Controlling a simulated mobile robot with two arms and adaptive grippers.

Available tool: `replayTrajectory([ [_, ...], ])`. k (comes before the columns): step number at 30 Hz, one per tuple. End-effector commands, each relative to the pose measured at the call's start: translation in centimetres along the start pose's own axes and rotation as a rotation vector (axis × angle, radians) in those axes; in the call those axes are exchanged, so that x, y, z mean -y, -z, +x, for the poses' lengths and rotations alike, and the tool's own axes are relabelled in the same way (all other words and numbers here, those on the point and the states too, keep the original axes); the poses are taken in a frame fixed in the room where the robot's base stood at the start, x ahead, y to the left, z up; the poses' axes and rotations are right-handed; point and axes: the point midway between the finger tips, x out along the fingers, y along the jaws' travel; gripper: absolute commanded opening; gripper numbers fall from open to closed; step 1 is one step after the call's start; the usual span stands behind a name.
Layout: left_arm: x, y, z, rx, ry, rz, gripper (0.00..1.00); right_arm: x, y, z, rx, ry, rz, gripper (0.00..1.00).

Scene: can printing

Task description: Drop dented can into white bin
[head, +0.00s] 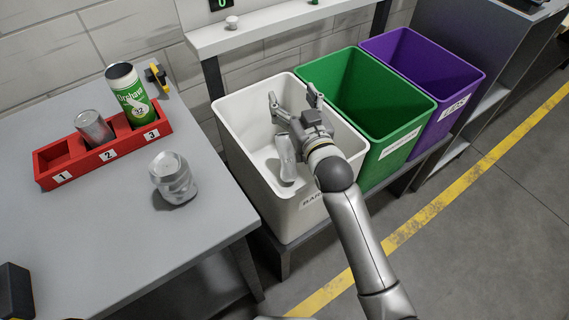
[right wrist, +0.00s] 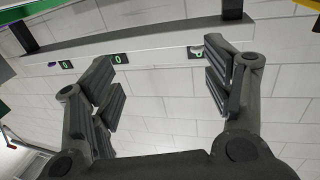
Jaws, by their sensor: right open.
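My right gripper (head: 294,98) is open above the white bin (head: 232,132), its fingers spread toward the back. In the right wrist view its fingers (right wrist: 165,85) stand wide apart with nothing between them, facing the wall. A silver can (head: 287,158) shows within the white bin's opening, just left of my right wrist; I cannot tell whether it rests on the bottom. Another silver can (head: 172,178), visibly dented, stands on the grey table, clear of the gripper. My left gripper is not in view.
A red tray (head: 68,177) with numbered slots holds a plain silver can (head: 94,128) in slot 2 and a green can (head: 133,97) in slot 3; slot 1 is empty. Green (head: 398,152) and purple (head: 440,112) bins stand right of the white one. A dark object (head: 15,290) is at lower left.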

Motion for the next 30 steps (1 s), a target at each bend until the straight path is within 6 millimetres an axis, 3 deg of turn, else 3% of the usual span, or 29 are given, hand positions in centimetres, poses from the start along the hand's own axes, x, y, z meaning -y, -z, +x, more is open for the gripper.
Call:
replayTrajectory([
  [7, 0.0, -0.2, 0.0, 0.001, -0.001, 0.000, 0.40, 0.0, 0.6, 0.0, -0.002, 0.000, 0.000, 0.73],
  [21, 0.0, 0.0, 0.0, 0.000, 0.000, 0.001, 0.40, 0.0, 8.7, 0.0, -0.004, 0.000, 0.000, 0.73],
  [30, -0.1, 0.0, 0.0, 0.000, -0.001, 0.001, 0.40, 0.0, 10.0, 0.0, 0.000, 0.000, 0.000, 0.73],
])
